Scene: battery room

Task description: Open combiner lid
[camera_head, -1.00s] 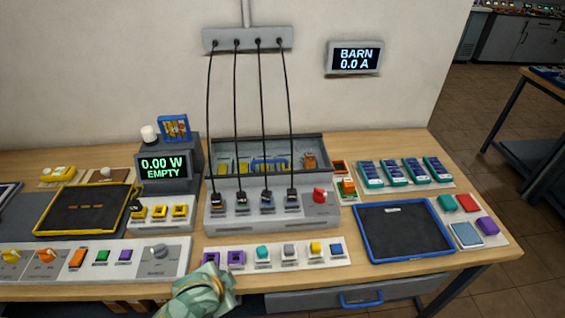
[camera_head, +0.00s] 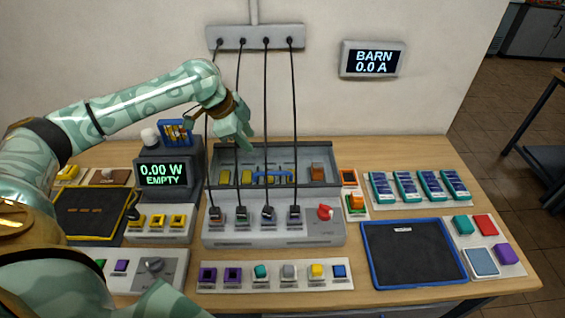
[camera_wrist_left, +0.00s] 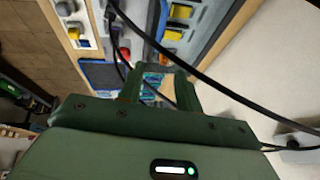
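The grey combiner (camera_head: 275,232) stands mid-bench against the back wall. Its rear part is a framed compartment (camera_head: 330,160) in which yellow blocks and a brown block show. A blue handle (camera_head: 270,179) lies across its front middle. The handle also shows in the wrist view (camera_wrist_left: 163,42). I cannot tell whether a clear lid covers the compartment. My left gripper (camera_head: 243,138) hangs above the compartment's back left, fingers down, touching nothing that I can make out. In the wrist view its two fingers (camera_wrist_left: 158,80) stand apart with nothing between them. My right gripper is out of view.
Several black cables (camera_head: 266,110) run from a wall bar (camera_head: 255,38) down to the combiner's front, close by my left gripper. A red knob (camera_head: 324,212) sits at its front right. A display box (camera_head: 168,155) stands to the left. A blue-rimmed tray (camera_head: 412,285) lies right.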

